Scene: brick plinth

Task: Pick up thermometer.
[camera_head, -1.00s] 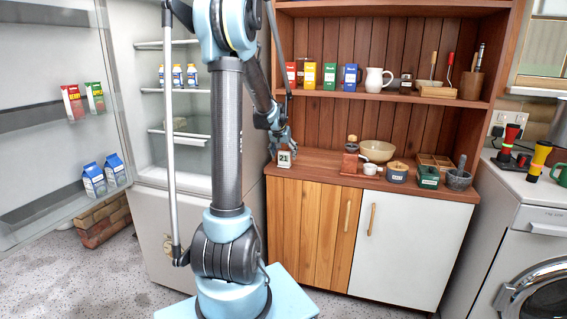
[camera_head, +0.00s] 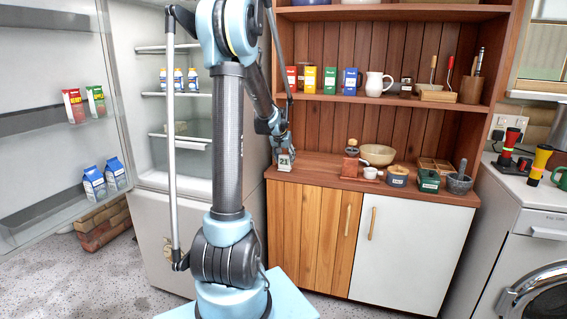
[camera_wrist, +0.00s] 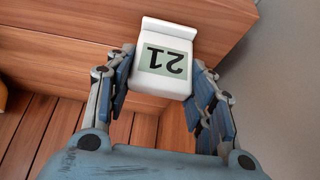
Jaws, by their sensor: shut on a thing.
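The thermometer (camera_head: 285,163) is a small white block with a pale green face reading "21". It is at the left end of the wooden countertop; I cannot tell whether its base still touches the wood. In the wrist view the thermometer (camera_wrist: 165,62) sits between my two fingers, its digits upside down. My gripper (camera_head: 282,150) reaches it from above and is shut on it. In the wrist view my gripper (camera_wrist: 163,84) has a blue-grey finger on each side of it.
To the right on the countertop (camera_head: 320,172) stand a red grinder (camera_head: 350,166), a beige bowl (camera_head: 378,155), a blue-grey pot (camera_head: 398,176), a green box (camera_head: 428,181) and a mortar (camera_head: 459,184). A shelf (camera_head: 400,98) hangs above. The open fridge (camera_head: 190,192) is at the left.

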